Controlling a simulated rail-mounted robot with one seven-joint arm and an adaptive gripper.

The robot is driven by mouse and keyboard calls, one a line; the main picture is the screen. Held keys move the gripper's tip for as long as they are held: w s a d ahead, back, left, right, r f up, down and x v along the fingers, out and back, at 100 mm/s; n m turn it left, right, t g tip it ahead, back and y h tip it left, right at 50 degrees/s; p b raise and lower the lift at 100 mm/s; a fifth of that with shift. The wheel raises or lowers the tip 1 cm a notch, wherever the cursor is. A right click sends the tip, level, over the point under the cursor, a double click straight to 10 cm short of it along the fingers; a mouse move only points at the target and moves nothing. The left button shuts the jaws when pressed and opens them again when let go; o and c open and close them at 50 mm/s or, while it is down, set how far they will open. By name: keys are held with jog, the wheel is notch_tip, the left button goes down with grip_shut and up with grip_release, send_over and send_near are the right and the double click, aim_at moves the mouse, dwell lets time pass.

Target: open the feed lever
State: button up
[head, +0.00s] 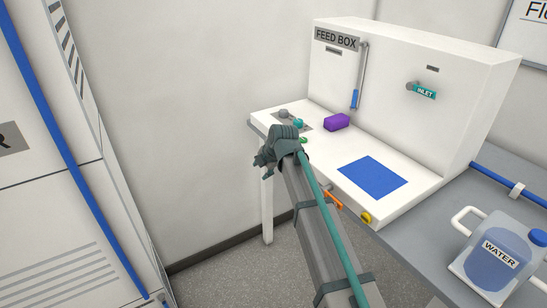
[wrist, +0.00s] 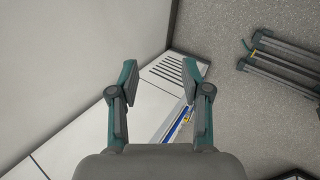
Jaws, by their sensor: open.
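The white feed box (head: 435,75) stands on the right with a "FEED BOX" label. A grey lever with a blue grip (head: 355,98) hangs down its front face beside the label; no tag on it names it the feed lever. A teal "INLET" handle (head: 424,92) sits further right on that face. My gripper (head: 264,162) is in front of the left end of the box's white ledge, apart from the lever. In the wrist view my gripper (wrist: 158,82) is open, with nothing between its fingers. The lever is not visible in the wrist view.
A purple block (head: 336,122), small knobs and a blue pad (head: 372,179) are on the ledge. An orange handle (head: 333,200) and a yellow knob (head: 366,217) are on its front edge. A water jug (head: 497,256) stands at lower right. A white cabinet (head: 60,190) is at left.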

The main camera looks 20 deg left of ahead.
jog(key=w+a+f+n+t+h+b, duration=0.1)
jog(key=a+f+n+t+h, duration=0.1)
jog(key=a+f+h, duration=0.35)
jog(key=a+f+n+t+h, duration=0.2)
jog(key=f+h, duration=0.1)
jog(key=f, duration=0.5)
jog(key=w+r+n+t+h, duration=0.2)
jog(key=w+r+t+h, duration=0.2)
jog(key=r+t+h, duration=0.55)
jog(key=w+d+g, duration=0.1)
jog(key=w+d, duration=0.1)
jog(key=w+d+y, duration=0.1)
jog(key=w+d, duration=0.1)
jog(key=w, duration=0.1)
jog(key=w+d+r+g, duration=0.1)
jog(key=w+d, duration=0.1)
jog(key=shift+w+d+g+y+p, duration=0.15)
jog(key=shift+w+g+y+p, duration=0.15)
jog(key=shift+g+y+p, duration=0.1)
jog(key=shift+c, duration=0.3)
grip_shut()
